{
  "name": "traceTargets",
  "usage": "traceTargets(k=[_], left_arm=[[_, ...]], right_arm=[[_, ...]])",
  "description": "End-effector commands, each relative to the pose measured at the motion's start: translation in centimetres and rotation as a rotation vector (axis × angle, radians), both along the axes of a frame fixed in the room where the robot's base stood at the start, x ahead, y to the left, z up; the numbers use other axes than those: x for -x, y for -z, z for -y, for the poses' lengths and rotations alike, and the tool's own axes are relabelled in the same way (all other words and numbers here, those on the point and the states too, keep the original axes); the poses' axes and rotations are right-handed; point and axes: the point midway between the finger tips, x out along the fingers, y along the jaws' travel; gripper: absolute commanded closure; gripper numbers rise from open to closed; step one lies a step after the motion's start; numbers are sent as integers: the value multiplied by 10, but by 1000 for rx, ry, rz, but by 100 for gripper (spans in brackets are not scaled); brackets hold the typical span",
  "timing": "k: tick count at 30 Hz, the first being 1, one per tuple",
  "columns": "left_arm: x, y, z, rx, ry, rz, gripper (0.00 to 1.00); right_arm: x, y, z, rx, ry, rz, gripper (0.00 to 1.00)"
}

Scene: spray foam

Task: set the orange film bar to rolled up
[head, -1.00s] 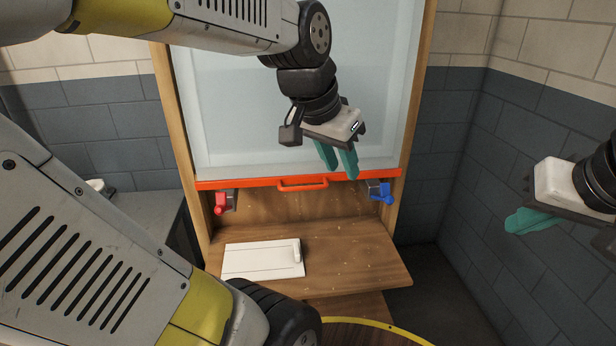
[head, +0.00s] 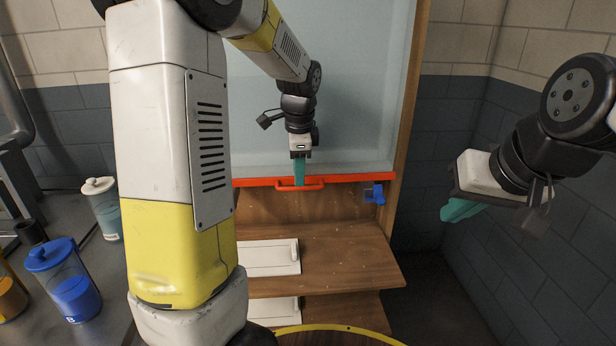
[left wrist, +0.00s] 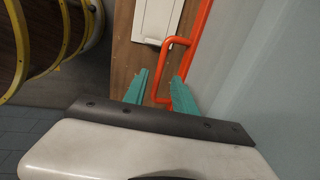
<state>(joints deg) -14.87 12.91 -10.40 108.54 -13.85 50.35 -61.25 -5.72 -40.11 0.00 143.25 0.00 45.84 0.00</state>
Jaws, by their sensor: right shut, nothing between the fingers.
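The orange film bar (head: 345,181) runs level along the lower edge of a pale translucent film (head: 360,100) in a wooden frame. A looped orange handle (head: 314,186) sits on the bar; it also shows in the left wrist view (left wrist: 166,70). My left gripper (head: 299,172) points down at the handle. In the left wrist view its teal fingers (left wrist: 158,95) are apart, with the handle's loop between them; I cannot tell whether they touch it. My right gripper (head: 460,209) is shut and empty, well to the right of the frame.
A blue clamp (head: 375,194) sits below the bar's right end. A wooden shelf (head: 345,260) with a white panel (head: 268,257) lies below. Lidded jars, one with blue liquid (head: 72,290), stand on a grey counter at left. My left arm hides the frame's left side.

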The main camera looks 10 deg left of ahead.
Motion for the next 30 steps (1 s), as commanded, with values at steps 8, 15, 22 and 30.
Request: traceTargets(k=[8, 15, 22, 30], left_arm=[[-5, 29, -2, 1, -2, -1, 67], [-5, 31, -2, 1, -2, 0, 67], [-5, 31, -2, 1, -2, 0, 100], [-5, 31, -2, 1, -2, 1, 100]], right_arm=[[0, 0, 0, 0, 0, 0, 100], [0, 0, 0, 0, 0, 0, 100], [0, 0, 0, 0, 0, 0, 100], [0, 0, 0, 0, 0, 0, 100]])
